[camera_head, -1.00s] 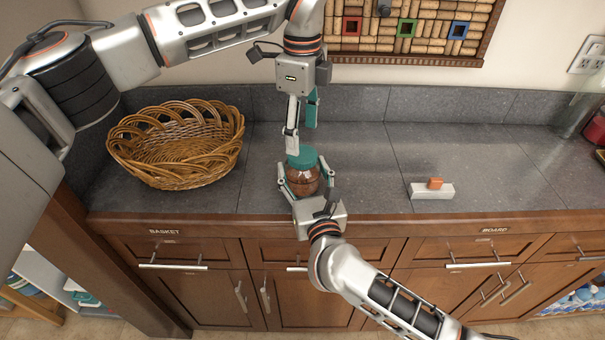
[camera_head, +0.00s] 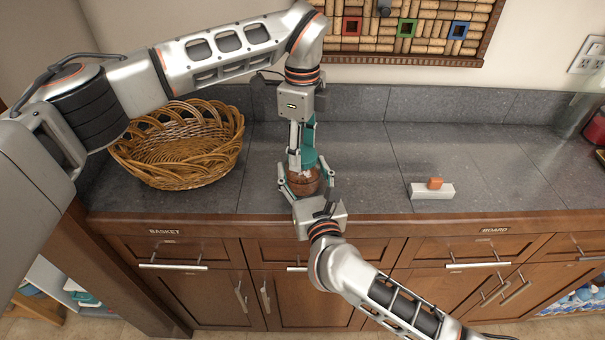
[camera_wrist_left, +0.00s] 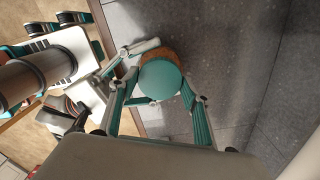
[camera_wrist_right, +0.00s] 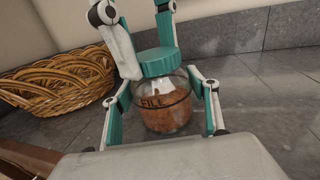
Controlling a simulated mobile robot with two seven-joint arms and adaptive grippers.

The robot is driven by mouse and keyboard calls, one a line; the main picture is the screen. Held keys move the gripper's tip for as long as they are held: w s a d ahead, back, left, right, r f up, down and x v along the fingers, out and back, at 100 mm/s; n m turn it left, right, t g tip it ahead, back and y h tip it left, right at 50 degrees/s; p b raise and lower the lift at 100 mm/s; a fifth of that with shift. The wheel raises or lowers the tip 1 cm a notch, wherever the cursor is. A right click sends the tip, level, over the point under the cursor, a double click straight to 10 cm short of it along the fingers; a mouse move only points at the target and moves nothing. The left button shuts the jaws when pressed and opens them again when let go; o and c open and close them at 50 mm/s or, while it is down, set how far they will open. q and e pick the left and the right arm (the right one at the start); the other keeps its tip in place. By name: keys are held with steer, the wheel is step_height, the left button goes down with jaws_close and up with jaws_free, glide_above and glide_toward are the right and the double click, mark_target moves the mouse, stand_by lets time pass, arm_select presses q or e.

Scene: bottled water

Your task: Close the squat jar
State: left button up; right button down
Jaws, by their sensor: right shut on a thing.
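The squat jar is clear glass with reddish-brown contents (camera_wrist_right: 165,115). It stands upright near the counter's front edge, also partly visible in the head view (camera_head: 305,183). A round teal lid (camera_wrist_left: 160,80) sits on its mouth, and also shows in the right wrist view (camera_wrist_right: 160,63). I cannot tell how tightly it sits. My right gripper (camera_head: 299,187) is shut on the jar's body, one finger on each side. My left gripper (camera_head: 301,165) points down from above, open, with its fingers on either side of the lid. In the head view its fingers partly hide the lid.
A wicker basket (camera_head: 180,150) stands to the left on the grey counter (camera_head: 350,160). A white block with a small orange piece (camera_head: 433,190) lies to the right. The counter between jar and block is clear. A cork board (camera_head: 410,30) hangs on the back wall.

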arm_select(q)
steer(key=shift+c, duration=0.2)
steer(key=m, duration=1.2)
steer(key=shift+m, duration=0.3)
steer(key=m, duration=1.4)
steer(key=shift+f, duration=0.1)
steer(key=o, duration=1.3)
step_height(320, 180, up, 12)
steer(key=shift+r, duration=0.1)
